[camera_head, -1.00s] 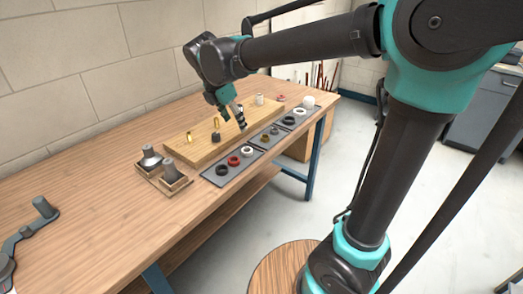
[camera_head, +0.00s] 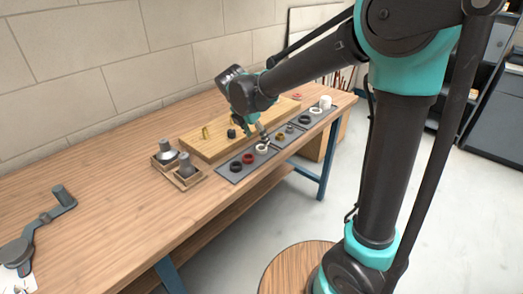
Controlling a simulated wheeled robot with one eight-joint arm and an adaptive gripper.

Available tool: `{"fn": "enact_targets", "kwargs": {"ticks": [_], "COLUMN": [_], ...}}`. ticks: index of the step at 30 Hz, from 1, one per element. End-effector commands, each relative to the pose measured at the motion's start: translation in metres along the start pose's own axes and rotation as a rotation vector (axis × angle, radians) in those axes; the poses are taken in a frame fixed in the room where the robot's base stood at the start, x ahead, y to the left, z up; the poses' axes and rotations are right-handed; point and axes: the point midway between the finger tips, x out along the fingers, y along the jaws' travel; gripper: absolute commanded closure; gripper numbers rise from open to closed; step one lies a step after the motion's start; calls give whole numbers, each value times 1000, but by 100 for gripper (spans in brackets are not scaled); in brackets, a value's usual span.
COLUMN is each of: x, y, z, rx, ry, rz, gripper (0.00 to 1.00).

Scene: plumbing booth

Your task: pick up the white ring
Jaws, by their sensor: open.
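A white ring (camera_head: 261,149) lies at the far end of the nearest dark tray (camera_head: 229,179) on the workbench. My gripper (camera_head: 264,138) is low over that tray with its jaws open, its fingertips just above or at the ring. The fingers are small here, and I cannot tell whether they touch the ring or are around it. A second white ring (camera_head: 315,110) lies in the farthest tray, apart from my gripper.
A red ring (camera_head: 248,158) and a black ring (camera_head: 236,167) share the nearest tray. A brown ring (camera_head: 280,137) and a black ring (camera_head: 304,119) lie farther along. A wooden board (camera_head: 205,151) with brass pieces stands behind. The bench's left front (camera_head: 130,200) is clear.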

Motion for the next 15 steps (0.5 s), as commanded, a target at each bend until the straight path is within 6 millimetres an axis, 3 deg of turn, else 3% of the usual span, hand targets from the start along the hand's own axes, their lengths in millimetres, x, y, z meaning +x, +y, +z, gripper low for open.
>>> {"fn": "enact_targets", "kwargs": {"ticks": [10,15], "x": [41,52], "y": [-2,-2], "z": [-1,-2], "rx": [1,1], "ry": [0,0], "rz": [0,1], "gripper": [39,39]}}
